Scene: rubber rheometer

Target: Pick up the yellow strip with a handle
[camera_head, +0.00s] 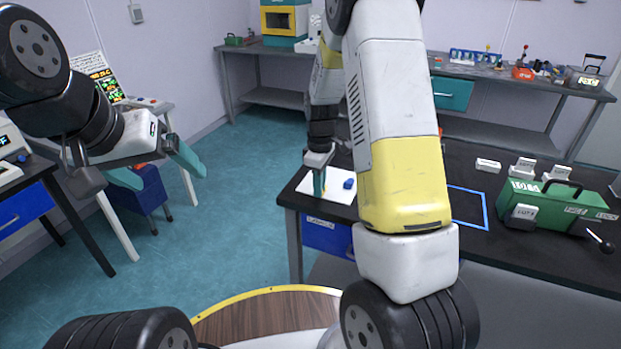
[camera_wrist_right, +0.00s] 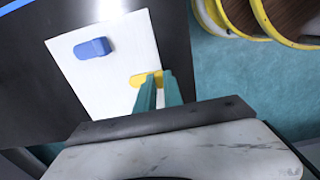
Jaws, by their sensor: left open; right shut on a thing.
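The yellow strip (camera_wrist_right: 140,80) is at the white sheet (camera_wrist_right: 121,50), at the fingertips of my right gripper (camera_wrist_right: 158,85). Only its rounded yellow end shows beyond the fingers; its handle is hidden between them. My right gripper (camera_head: 319,184) points down over the same white sheet (camera_head: 338,196) on the black bench and is shut on the strip. I cannot tell whether the strip touches the sheet. My left gripper (camera_head: 160,172) is open and empty, in the air over the floor at the left.
A blue block (camera_wrist_right: 92,48) lies on the white sheet beside the strip. On the black bench (camera_head: 470,250) are a blue square outline (camera_head: 485,208) and a green machine (camera_head: 560,205) at the right. A small desk with a blue drawer (camera_head: 25,211) stands at the left.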

